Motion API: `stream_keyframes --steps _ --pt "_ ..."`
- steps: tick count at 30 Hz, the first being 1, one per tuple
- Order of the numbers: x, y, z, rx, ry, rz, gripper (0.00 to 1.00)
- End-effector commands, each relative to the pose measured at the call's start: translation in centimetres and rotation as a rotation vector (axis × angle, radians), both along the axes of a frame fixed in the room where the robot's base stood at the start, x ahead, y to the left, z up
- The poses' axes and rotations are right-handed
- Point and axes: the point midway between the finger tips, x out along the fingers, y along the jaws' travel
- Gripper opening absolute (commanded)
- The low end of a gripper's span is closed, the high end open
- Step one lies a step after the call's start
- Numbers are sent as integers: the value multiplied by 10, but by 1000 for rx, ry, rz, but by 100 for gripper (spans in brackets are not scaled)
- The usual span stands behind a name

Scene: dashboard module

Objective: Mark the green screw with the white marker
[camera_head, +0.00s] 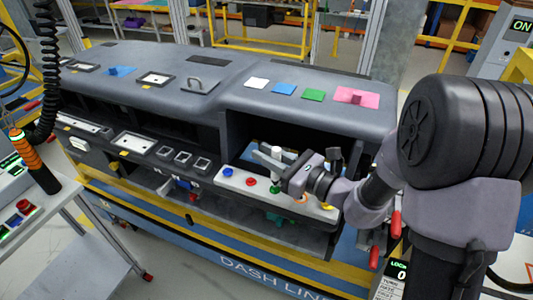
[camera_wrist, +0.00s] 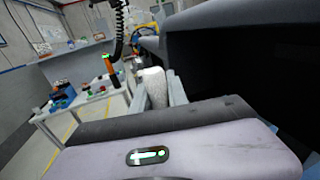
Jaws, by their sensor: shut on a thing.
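My gripper (camera_head: 270,159) is shut on the white marker (camera_head: 277,151), which stands roughly upright above the light grey strip. In the wrist view the marker (camera_wrist: 154,88) is a pale cylinder between the two fingers. The light grey strip (camera_head: 238,178) lies on the lower shelf of the dashboard, with a blue screw (camera_head: 227,172), a red screw (camera_head: 251,182) and a yellow one (camera_head: 326,207) on it. The marker's lower tip is not clear either.
The dark dashboard top (camera_head: 230,95) overhangs the open bay behind my gripper. Blue, green and pink pads (camera_head: 356,97) lie on it. A trolley (camera_head: 60,215) with an orange-handled tool (camera_head: 33,158) stands at left. White frames and switches line the shelf left of the strip.

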Motion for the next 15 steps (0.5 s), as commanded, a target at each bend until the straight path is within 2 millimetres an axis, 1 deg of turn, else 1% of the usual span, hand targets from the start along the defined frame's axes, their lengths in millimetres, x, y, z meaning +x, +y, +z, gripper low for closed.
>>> stream_keyframes --steps 11,15 --pt "0 0 -2 0 0 0 0" --pt "0 0 2 0 0 0 0"
